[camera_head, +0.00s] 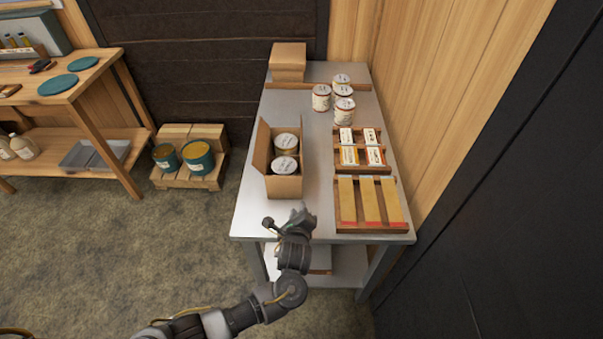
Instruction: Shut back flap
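An open cardboard box (284,187) stands on the metal table, with two white-lidded cans inside, the nearer can (284,166) and the farther can (286,144). Its left flap (262,146) stands up along the left side. I cannot make out the back flap clearly at the far end. My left gripper (303,215) is at the table's front edge, nearer to me than the box and apart from it. My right gripper is not in view.
Several cans (343,110) stand behind and right of the box. Two wooden racks, one with labelled packs (347,155) and one with yellow strips (370,200), lie at right. The metal table (251,209) is bare left of the box.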

